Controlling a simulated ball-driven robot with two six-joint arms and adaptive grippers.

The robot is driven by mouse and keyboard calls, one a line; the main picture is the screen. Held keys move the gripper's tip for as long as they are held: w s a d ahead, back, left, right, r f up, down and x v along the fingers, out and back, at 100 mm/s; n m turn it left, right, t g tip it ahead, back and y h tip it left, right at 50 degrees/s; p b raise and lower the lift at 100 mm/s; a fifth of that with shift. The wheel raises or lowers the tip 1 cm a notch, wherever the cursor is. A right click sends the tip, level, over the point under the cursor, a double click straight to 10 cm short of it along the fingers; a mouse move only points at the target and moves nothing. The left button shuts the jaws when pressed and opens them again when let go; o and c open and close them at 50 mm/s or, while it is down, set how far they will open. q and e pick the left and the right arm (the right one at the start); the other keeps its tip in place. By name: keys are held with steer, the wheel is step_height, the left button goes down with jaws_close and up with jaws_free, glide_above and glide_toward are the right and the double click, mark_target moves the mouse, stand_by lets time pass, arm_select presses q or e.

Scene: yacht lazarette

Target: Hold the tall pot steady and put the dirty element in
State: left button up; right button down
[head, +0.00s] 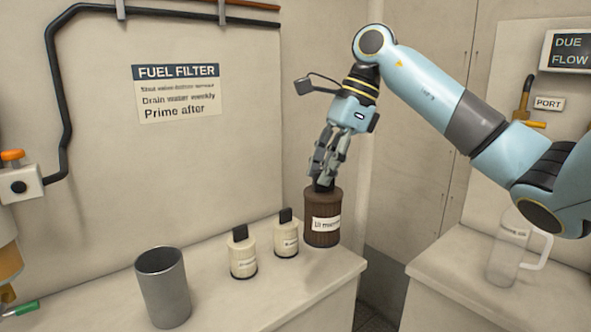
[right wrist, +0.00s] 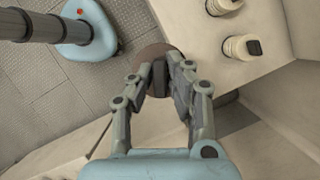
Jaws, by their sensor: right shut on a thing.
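The tall pot (head: 163,290) is a grey open cylinder standing upright at the front left of the bench in the head view. The dirty element (head: 322,228) is a dark brown ribbed cylinder with a white label and a black top tab, at the bench's right end. My right gripper (head: 322,180) comes down from above and is shut on its tab. In the right wrist view the brown element (right wrist: 153,52) shows between the fingers (right wrist: 160,85). I cannot tell whether its base still touches the bench. My left gripper is not in view.
Two cream elements (head: 243,258) (head: 286,240) with black tabs stand between the pot and the brown element. A clear jug (head: 505,255) stands on the right counter (head: 450,280). A gap separates the two surfaces.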

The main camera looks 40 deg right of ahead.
steer(key=w+a+f+m+p, duration=0.1)
steer(key=w+a, duration=0.7)
steer(key=w, duration=0.5)
steer(key=w+a, duration=0.3)
steer(key=a, duration=0.6)
steer(key=w+a+r+n+p, duration=0.1)
steer(key=w+a, duration=0.2)
steer(key=a, duration=0.5)
steer(key=shift+w+a+r, duration=0.2)
steer(key=shift+a+r, duration=0.1)
steer(key=shift+a, duration=0.1)
